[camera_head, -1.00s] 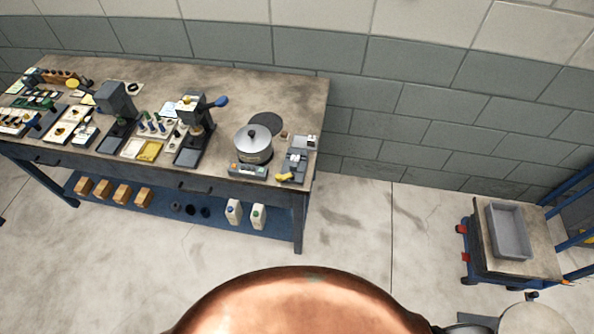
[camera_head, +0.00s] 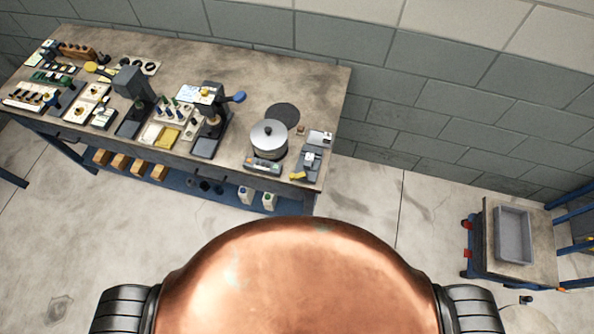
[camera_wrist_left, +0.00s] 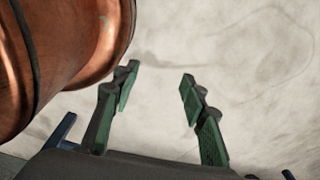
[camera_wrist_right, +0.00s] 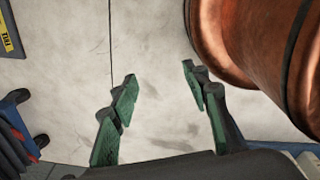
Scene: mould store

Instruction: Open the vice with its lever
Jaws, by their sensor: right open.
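A small grey vice (camera_head: 309,163) stands at the right front corner of the workbench (camera_head: 330,85) in the head view. A yellow part (camera_head: 297,176), which looks like its lever, shows at its front left. How far its jaws stand apart is too small to tell. My left gripper (camera_wrist_left: 159,77) shows only in the left wrist view, fingers apart and empty over bare floor. My right gripper (camera_wrist_right: 160,76) shows only in the right wrist view, also open and empty over floor. Both are away from the bench and the vice.
Beside the vice are a lidded pot (camera_head: 268,138) and a dark round disc (camera_head: 282,116). Presses with levers (camera_head: 210,125) and trays stand further left. A trolley with a grey bin (camera_head: 513,235) stands at the right. The floor between is clear.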

